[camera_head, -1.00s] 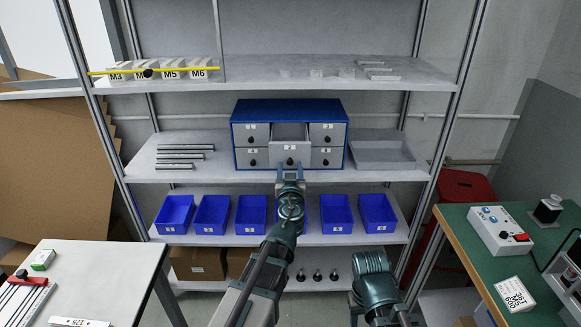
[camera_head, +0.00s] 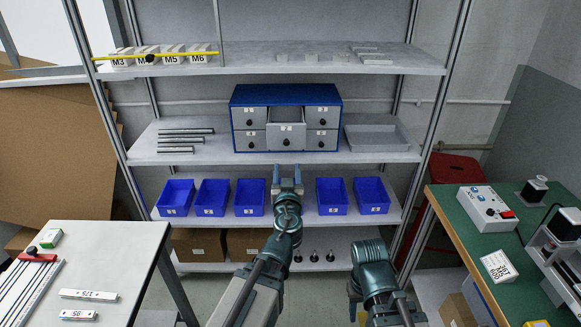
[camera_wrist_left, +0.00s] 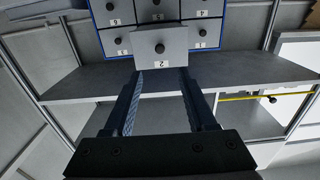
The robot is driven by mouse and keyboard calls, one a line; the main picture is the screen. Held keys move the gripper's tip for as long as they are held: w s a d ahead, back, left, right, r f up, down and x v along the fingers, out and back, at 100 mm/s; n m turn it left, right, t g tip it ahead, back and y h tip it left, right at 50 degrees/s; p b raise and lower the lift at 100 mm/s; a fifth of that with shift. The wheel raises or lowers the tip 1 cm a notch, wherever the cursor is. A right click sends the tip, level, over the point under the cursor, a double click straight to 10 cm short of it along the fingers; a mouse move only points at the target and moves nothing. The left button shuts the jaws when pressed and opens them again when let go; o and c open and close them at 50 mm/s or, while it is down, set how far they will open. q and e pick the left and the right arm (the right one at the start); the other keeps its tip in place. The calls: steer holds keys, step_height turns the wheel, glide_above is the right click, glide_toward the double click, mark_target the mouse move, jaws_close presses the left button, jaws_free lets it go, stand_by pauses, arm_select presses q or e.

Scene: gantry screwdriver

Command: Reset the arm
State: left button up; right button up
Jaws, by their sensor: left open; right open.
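My left gripper (camera_head: 288,172) is open and empty in front of the shelf, just below the blue drawer cabinet (camera_head: 287,91). The cabinet's middle top drawer (camera_head: 286,136) is pulled out toward me; the other drawers look shut. In the left wrist view the open drawer (camera_wrist_left: 161,46) shows its front and knob beyond the two spread fingers (camera_wrist_left: 163,100), with a gap between. My right arm (camera_head: 372,268) is folded low at the lower middle; its fingertips are hard to make out.
Blue bins (camera_head: 331,196) stand on the shelf below the cabinet, with metal rods (camera_head: 180,140) and a grey tray (camera_head: 378,138) beside it. A white table (camera_head: 120,240) is at left and a green bench (camera_head: 465,225) at right.

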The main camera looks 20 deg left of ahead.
arm_select(q)
steer(key=s+d+f+g+y+p, duration=0.1)
steer(key=s+d+f+g+p, duration=0.2)
steer(key=s+f+g+p, duration=0.6)
steer(key=s+d+f+m+g+h+p, duration=0.1)
steer(key=s+d+m+g+h+p, duration=0.1)
steer(key=s+d+m+g+h, duration=0.2)
steer(key=s+d+m+g, duration=0.3)
steer(key=s+d, duration=0.4)
steer(key=s, duration=0.4)
steer(key=shift+d+f+g+h, duration=0.15)
steer(key=shift+f+g+h, duration=0.2)
steer(key=shift+g, duration=0.45)
steer(key=shift+w+r, duration=0.1)
